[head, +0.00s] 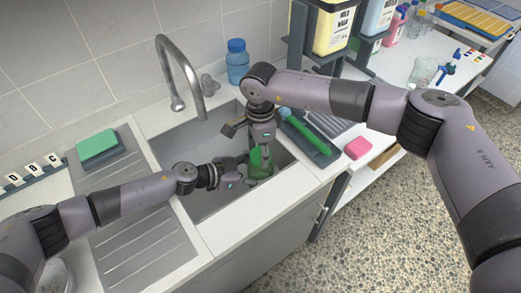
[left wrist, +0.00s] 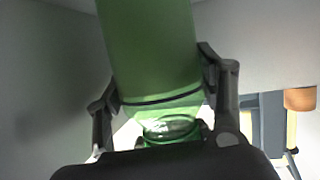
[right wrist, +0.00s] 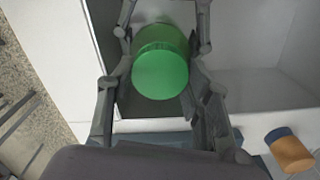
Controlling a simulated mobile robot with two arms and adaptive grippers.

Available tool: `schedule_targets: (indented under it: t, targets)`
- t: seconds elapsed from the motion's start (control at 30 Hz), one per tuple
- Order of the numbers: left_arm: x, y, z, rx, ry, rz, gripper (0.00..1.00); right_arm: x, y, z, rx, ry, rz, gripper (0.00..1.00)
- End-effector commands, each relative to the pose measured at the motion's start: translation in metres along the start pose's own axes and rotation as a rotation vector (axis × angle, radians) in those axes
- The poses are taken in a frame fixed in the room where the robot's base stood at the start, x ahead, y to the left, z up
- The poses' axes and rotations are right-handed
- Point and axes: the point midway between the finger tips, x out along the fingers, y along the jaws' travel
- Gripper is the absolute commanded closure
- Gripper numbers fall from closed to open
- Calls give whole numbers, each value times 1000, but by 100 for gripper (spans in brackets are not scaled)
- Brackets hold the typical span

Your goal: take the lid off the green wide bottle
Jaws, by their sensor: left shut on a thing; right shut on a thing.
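The green wide bottle (head: 262,163) is in the sink, partly hidden by my grippers. My left gripper (head: 240,162) reaches in from the side and is shut on the bottle; in the left wrist view its fingers are on either side of the green body (left wrist: 150,50). My right gripper (head: 261,146) comes down from above and is shut on the lid; in the right wrist view the round green lid (right wrist: 160,75) sits between its fingers. I cannot tell whether the lid still touches the bottle.
The grey sink (head: 205,135) surrounds both grippers, with a curved tap (head: 188,72) behind. A blue bottle (head: 237,65) stands at the back. A green sponge (head: 97,146) lies left, a pink block (head: 357,148) right. A green-handled brush (head: 308,132) lies in a tray beside the sink.

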Motion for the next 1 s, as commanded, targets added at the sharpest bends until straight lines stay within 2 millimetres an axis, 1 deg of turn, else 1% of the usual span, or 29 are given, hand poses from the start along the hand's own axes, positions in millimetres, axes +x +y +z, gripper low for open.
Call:
schedule_targets:
  t: [0.03, 0.1, 0.4, 0.5, 0.6, 0.7, 0.77, 1.0]
  targets:
    - [0, 1, 0, 0, 0, 2, 100, 0, -1, -1, -106, 3, -2, 88]
    - [0, 1, 0, 0, 0, 2, 100, 0, -1, -1, -263, 4, -2, 88]
    - [0, 1, 0, 0, -1, 2, 100, -1, 0, -1, -934, 6, -2, 88]
    - [0, 1, 0, 0, -1, 3, 100, -1, 0, 0, -1151, 6, -2, 88]
    - [0, 1, 0, 0, -1, 3, 100, -1, 0, 0, -1333, 7, -2, 88]
    - [0, 1, 0, 0, -1, 3, 100, -1, 0, 0, -1456, 7, -1, 88]
    - [0, 1, 0, 0, -1, 3, 100, -1, 0, 0, -1500, 7, -1, 88]
    - [0, 1, 0, 0, -1, 2, 100, -1, 0, 0, -1494, 8, -1, 88]
